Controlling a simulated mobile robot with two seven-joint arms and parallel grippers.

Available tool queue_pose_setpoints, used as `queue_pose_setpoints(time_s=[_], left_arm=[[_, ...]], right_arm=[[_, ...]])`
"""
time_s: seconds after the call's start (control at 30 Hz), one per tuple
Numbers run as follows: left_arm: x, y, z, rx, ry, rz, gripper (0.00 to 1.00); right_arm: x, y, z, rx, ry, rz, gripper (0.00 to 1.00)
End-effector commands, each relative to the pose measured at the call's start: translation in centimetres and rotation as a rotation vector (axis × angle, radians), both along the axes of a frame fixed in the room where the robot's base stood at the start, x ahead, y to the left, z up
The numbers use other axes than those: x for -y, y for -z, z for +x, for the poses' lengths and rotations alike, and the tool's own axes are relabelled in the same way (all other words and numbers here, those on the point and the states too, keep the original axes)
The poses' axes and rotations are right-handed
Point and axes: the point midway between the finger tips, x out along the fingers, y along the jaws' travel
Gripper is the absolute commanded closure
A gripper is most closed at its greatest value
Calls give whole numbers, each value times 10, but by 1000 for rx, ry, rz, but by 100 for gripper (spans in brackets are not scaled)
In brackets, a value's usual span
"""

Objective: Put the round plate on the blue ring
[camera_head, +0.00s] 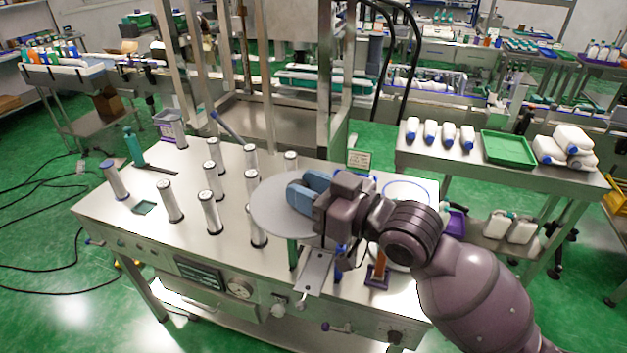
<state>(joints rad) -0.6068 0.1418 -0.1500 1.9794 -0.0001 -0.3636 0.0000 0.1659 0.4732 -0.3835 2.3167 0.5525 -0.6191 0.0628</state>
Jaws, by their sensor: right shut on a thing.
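The round plate (272,214) is a flat grey disc, held roughly level above the steel machine table. My right gripper (306,192), with blue finger pads, is shut on its right side. The gripper hides part of the plate. A thin blue ring (407,181) shows to the right, behind my right wrist. My arm covers its lower part, so I cannot tell what it rests on. The plate is apart from the ring, to its left. My left gripper is not in view.
Several upright metal rollers (210,212) stand on the machine table (120,215), left of the plate. A steel post frame (327,80) rises behind. A side table at right holds white bottles (430,131) and a green tray (508,148).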

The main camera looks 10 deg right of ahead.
Motion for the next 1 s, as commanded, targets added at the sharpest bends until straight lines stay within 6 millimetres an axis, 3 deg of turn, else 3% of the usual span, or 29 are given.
queue_pose_setpoints(time_s=[0.7,1.0], left_arm=[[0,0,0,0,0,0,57],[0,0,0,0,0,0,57]], right_arm=[[-13,31,12,2,-306,-5,95],[-27,35,9,8,-388,-1,95]])
